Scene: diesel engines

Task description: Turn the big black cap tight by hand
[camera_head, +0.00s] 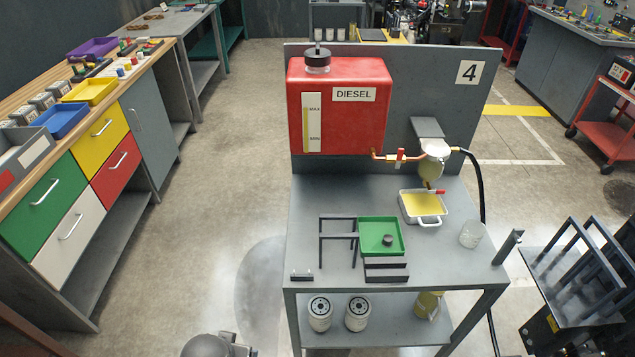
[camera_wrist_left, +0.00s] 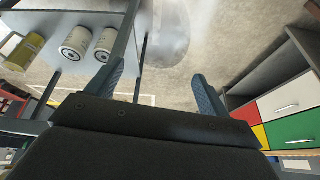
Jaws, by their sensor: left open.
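The big black cap (camera_head: 317,53) sits on the neck on top of the red diesel tank (camera_head: 335,104), at its left end. A small black knob-like part (camera_head: 387,240) lies in a green tray (camera_head: 368,231) on the grey bench. My left gripper shows in the left wrist view (camera_wrist_left: 155,88), with its two blue-grey fingers wide apart and nothing between them. It is low, left of the bench and far from the cap. The cap is not in the left wrist view. My right gripper is not in view.
The grey bench (camera_head: 455,265) holds a white tray (camera_head: 421,220) with yellow liquid, a glass jar (camera_head: 472,234) and a dark frame. White filters (camera_head: 358,313) stand on the lower shelf. A drawer workbench (camera_head: 68,225) stands at left, with clear floor between.

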